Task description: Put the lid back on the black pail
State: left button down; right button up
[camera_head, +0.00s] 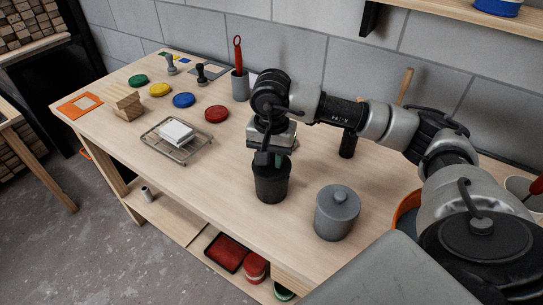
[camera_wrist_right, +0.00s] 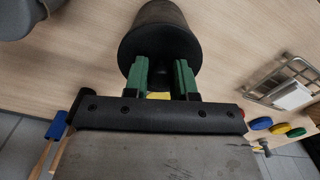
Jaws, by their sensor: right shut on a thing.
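The black pail (camera_head: 271,182) stands upright near the front edge of the workbench, and it also shows in the right wrist view (camera_wrist_right: 160,12). My right gripper (camera_head: 272,158) points down right over the pail's mouth. In the right wrist view its green-padded fingers (camera_wrist_right: 160,78) are shut on a part at the middle of a dark round lid (camera_wrist_right: 150,48). The lid lines up closely with the pail's top. I cannot tell whether it rests on the rim or hovers just above it. The gripped part is mostly hidden between the fingers. My left gripper is not in view.
A grey lidded canister (camera_head: 337,216) stands just right of the pail. A wire rack (camera_head: 160,146) with a white block (camera_head: 176,133) lies to the left. Coloured discs, including a red one (camera_head: 216,114), lie farther back. The bench between rack and pail is clear.

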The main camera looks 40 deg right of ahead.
jog(key=shift+b, duration=0.3)
dwell(0.6)
dwell(0.4)
jog(key=o, duration=1.5)
jog(key=shift+c, duration=0.2)
jog(key=shift+r, duration=0.15)
jog(key=shift+r+p, duration=1.8)
jog(key=shift+r, duration=1.6)
grip_shut()
